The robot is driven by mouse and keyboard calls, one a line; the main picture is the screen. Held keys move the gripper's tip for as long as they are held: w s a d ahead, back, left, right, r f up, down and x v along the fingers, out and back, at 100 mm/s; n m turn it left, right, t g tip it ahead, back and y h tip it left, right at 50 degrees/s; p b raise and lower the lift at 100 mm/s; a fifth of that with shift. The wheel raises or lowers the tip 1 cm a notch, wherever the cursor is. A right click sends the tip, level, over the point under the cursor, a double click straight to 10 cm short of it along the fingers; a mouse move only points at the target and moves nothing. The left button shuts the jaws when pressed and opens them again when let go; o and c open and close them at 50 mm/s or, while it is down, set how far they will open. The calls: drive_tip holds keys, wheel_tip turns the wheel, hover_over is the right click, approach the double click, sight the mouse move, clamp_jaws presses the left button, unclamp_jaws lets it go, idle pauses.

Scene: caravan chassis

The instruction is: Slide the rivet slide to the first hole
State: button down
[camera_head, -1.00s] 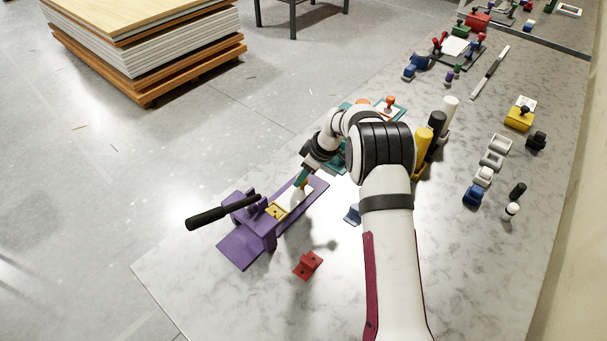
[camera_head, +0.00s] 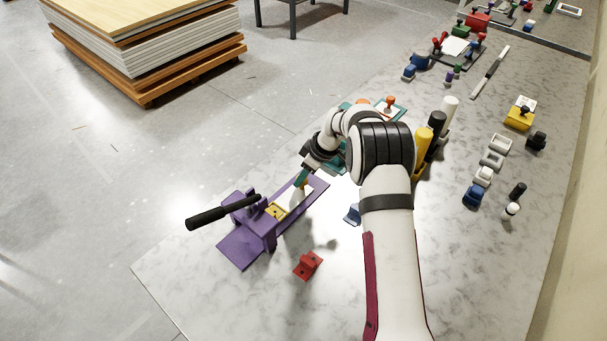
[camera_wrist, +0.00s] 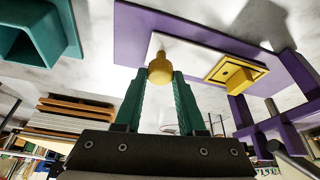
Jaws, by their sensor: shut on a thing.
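The rivet slide is a white plate (camera_head: 291,196) with a yellow knob (camera_wrist: 160,68) at one end and a yellow block (camera_head: 276,211) at the other. It lies on a long purple base (camera_head: 240,249). The yellow block (camera_wrist: 231,73) has small dark holes and sits beside the purple press frame (camera_head: 263,225). My gripper (camera_head: 301,182) is over the far part of the base. Its teal fingers are shut on the yellow knob, seen in the wrist view (camera_wrist: 160,80). The press has a long black handle (camera_head: 222,212) pointing left. Which hole lies under the press I cannot tell.
A small red block (camera_head: 308,265) lies on the marble table in front of the base. A blue piece (camera_head: 353,214) lies beside my arm. Yellow and black cylinders (camera_head: 437,123) stand to the right. The table's near left corner is clear.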

sight(296, 196)
drive_tip(key=shift+s+a, duration=1.15)
drive_tip(key=shift+a, duration=0.05)
drive_tip(key=c, duration=0.5)
unclamp_jaws()
drive_tip(key=v, duration=1.5)
drive_tip(key=shift+s+d+r, duration=0.15)
drive_tip(key=shift+d+r, duration=0.1)
drive_tip(key=shift+r, duration=0.1)
